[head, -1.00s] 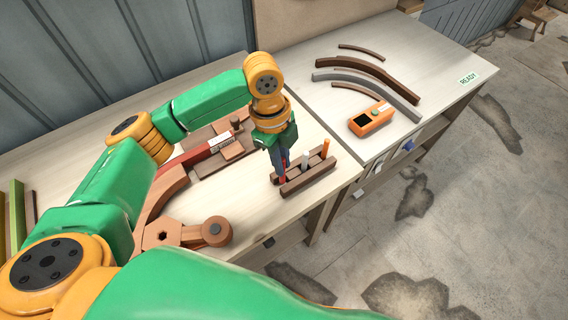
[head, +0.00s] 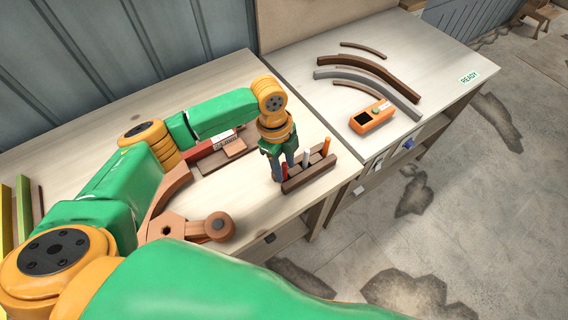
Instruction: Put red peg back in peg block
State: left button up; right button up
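The brown peg block (head: 312,178) stands near the right edge of the wooden bench. The red peg (head: 285,171) stands upright at its left end and looks seated there. A white peg (head: 306,157) stands in the middle and an orange peg (head: 326,147) at the right end. My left gripper (head: 282,173) points down at the block's left end, its fingers spread apart on either side of the red peg's top. It looks open, and part of the peg is hidden by the fingers. My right gripper is not in view.
Curved wooden strips (head: 352,68) and an orange device (head: 371,117) lie on the right-hand table. A wooden clamp-like piece (head: 218,227) and a curved brown piece (head: 168,190) lie left of the block. A red and white item (head: 208,147) is behind my arm.

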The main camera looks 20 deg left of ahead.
pick_arm(q)
notch_tip(320, 180, up, 12)
jog(key=a+b, duration=0.1)
jog(key=b, duration=0.1)
jog(key=shift+w+a, duration=0.25)
jog(key=shift+a, duration=0.1)
